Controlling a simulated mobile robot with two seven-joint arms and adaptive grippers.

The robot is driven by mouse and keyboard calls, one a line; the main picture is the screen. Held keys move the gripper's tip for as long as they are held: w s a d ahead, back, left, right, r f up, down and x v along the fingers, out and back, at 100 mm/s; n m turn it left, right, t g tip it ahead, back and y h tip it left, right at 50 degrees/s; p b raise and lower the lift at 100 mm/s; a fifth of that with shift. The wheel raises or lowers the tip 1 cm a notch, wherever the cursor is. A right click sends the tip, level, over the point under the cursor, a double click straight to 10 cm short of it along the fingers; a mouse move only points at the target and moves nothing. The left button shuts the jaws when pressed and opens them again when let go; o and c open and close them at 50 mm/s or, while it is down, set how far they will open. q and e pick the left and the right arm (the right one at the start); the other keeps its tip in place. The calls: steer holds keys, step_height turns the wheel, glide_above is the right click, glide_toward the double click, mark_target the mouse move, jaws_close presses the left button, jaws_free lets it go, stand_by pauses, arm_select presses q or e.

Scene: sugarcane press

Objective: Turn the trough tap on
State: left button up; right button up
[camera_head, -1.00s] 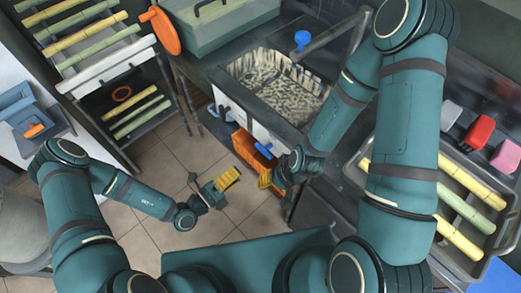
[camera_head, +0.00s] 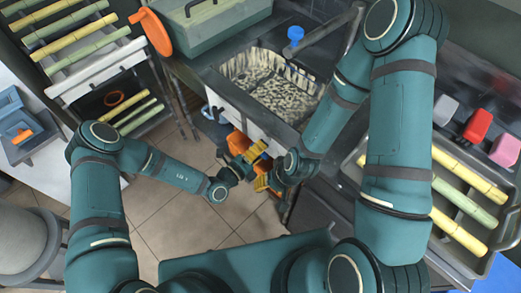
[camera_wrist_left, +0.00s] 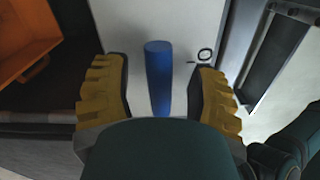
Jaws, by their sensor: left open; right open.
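A blue upright handle (camera_wrist_left: 159,78), which looks like the tap's, stands before a white panel (camera_wrist_left: 185,25) in the left wrist view. My left gripper (camera_wrist_left: 162,98) is open with its yellow fingers on either side of the handle; a gap shows at each side. In the head view my left gripper (camera_head: 250,160) is low before the front of the trough (camera_head: 268,85), and this handle is hidden or too small to tell. My right gripper (camera_head: 265,182) is just below it, its yellow fingers partly hidden by its own wrist.
An orange bin (camera_head: 236,142) is beside my left gripper under the trough. A faucet with a blue knob (camera_head: 295,33) is above the trough. A tray (camera_head: 480,255) with cane stalks stands at the right, a cane rack (camera_head: 100,65) at the left. Tiled floor (camera_head: 175,225) is open at lower left.

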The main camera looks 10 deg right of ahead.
arm_select(q)
steer(key=shift+d, duration=0.1)
steer(key=shift+c, duration=0.4)
steer(key=shift+w, duration=0.1)
jaws_close()
steer(key=m+p, duration=0.3)
steer(key=shift+r, duration=0.15)
steer(key=m+p, duration=0.2)
steer(key=m, duration=0.1)
steer(key=shift+p, duration=0.4)
steer(key=shift+m+p, duration=1.15)
steer(key=shift+m, duration=0.95)
